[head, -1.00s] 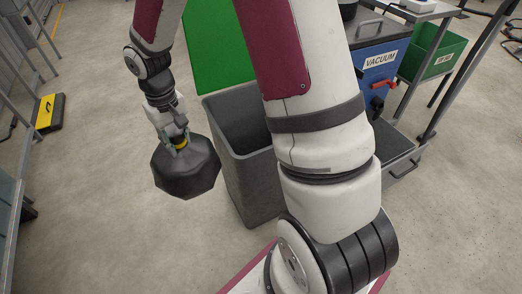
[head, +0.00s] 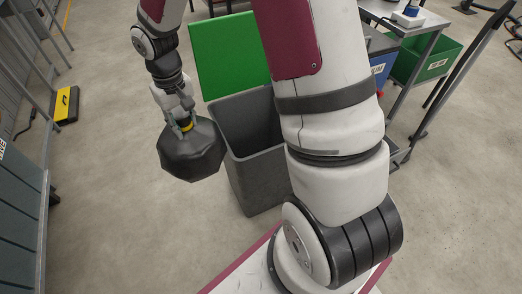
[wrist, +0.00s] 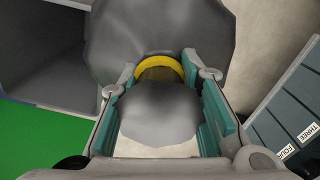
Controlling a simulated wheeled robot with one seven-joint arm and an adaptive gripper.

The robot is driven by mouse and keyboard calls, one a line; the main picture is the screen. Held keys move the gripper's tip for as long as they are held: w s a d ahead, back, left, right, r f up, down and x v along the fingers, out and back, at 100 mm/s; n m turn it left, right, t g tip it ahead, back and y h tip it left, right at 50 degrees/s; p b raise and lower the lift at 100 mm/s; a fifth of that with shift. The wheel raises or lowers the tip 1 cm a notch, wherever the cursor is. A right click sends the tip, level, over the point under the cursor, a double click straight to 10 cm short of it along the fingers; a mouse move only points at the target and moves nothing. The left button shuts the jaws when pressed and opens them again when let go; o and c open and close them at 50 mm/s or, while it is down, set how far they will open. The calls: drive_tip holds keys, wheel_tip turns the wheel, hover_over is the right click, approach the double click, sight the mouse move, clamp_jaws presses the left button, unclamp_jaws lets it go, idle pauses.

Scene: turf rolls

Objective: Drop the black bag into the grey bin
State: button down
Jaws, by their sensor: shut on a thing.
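The black bag (head: 191,153) hangs from my gripper (head: 185,126) in the head view, left of the grey bin. My gripper is shut on the bag's neck, by its yellow band. The grey bin (head: 257,177) stands on the floor with its green lid (head: 228,58) raised behind it. The bag is beside the bin's left wall, near its rim height, not over the opening; I cannot tell if they touch. In the wrist view the bag (wrist: 160,30) fills the top middle, and the bin's dark inside (wrist: 45,45) is at the left. My arm hides the bin's right side.
A green crate (head: 424,57) sits on a cart frame at the right, by a blue vacuum (head: 379,68). A grey cabinet (head: 18,190) stands along the left edge. A yellow and black item (head: 65,104) lies on the floor at the left. Floor between cabinet and bin is clear.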

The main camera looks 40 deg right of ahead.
drive_tip(key=shift+s+r+p, duration=2.15)
drive_tip(key=shift+r+p, duration=1.2)
drive_tip(key=shift+r, duration=0.55)
drive_tip(key=w+d+f, duration=0.2)
drive_tip(key=d+f, duration=0.1)
drive_tip(key=d, duration=0.4)
drive_tip(key=w+d+f+n, duration=0.1)
drive_tip(key=d+f, duration=0.2)
drive_tip(key=d, duration=0.4)
drive_tip(key=w+d+f, duration=0.2)
drive_tip(key=d+f, duration=0.1)
drive_tip(key=d, duration=0.5)
drive_tip(key=shift+w+f, duration=0.3)
drive_tip(key=shift+f, duration=0.1)
